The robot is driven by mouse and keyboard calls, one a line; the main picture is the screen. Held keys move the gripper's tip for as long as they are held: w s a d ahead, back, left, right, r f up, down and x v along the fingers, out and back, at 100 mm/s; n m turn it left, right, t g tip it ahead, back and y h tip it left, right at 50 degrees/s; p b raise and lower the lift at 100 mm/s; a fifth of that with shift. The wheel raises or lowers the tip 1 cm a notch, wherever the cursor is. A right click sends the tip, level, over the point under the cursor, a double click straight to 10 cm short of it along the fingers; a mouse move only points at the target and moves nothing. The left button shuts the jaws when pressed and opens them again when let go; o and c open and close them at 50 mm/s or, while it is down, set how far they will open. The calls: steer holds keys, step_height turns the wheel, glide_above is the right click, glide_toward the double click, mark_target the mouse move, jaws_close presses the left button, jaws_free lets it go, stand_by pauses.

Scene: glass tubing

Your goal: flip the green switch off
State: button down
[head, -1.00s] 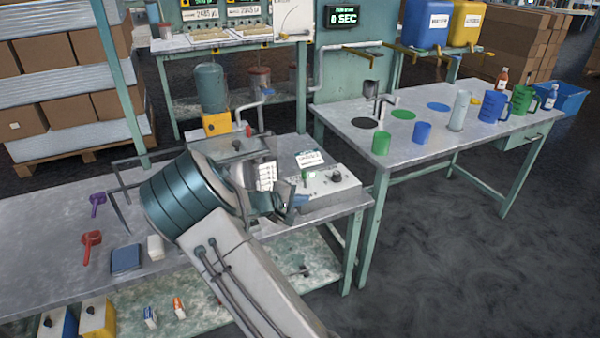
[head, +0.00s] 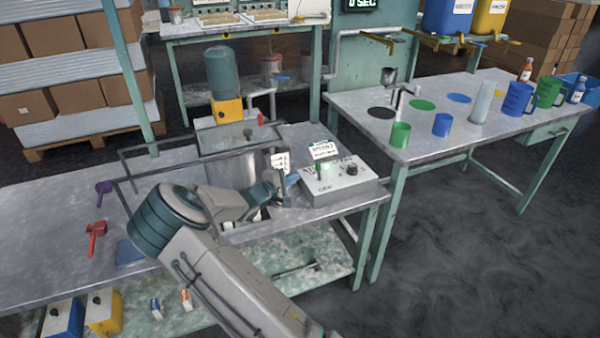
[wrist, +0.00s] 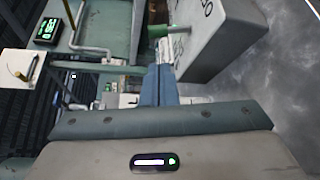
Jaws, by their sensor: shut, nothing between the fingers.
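The green switch (head: 322,164) stands up from the top of a grey control box (head: 338,187) near the right end of the near bench. Its exact tilt is too small to tell in the head view. In the wrist view the green lever (wrist: 178,29) sticks out from the face of the box (wrist: 207,40). My gripper (head: 293,180) is shut and empty, just left of the box and the switch. In the wrist view its blue fingertips (wrist: 160,72) lie together, below the lever in the picture, with no clear contact on it.
A dark knob (head: 351,170) and a white label card (head: 322,150) are on the box. A metal tank with a dark frame (head: 230,165) stands behind my arm. A second bench (head: 440,130) with cups stands to the right. The floor between is clear.

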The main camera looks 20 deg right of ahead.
mark_target(309, 177)
steer(key=x, duration=0.9)
steer(key=shift+w, duration=0.15)
